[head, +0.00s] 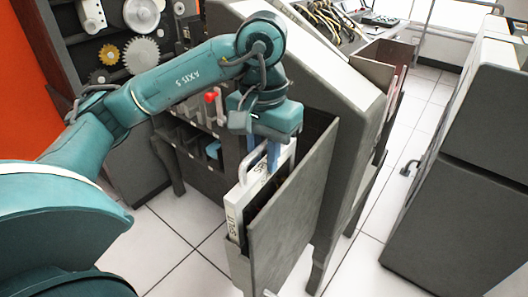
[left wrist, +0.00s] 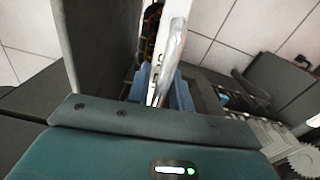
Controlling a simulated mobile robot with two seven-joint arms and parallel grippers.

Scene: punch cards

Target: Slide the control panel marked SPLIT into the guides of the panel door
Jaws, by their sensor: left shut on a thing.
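The control panel marked SPLIT (head: 235,219) is a white-edged, upright panel with a pale handle on top. My left gripper (head: 273,154) comes down from above, its blue fingers shut on the panel at the handle. In the left wrist view the blue fingertips (left wrist: 160,88) are around the pale handle (left wrist: 175,45). The panel door (head: 296,205) is a tall dark grey plate standing out from the machine, close alongside the panel. The panel's lower end is hidden behind a grey edge of the door, so how deep it sits in the guides cannot be told. My right gripper is not in view.
The grey machine (head: 352,105) with a sloping top stands behind the door. Dark shelves (head: 190,150) lie to the left, below a wall of gears (head: 140,55). A grey cabinet (head: 465,150) stands at right. White tiled floor (head: 165,240) is clear in front.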

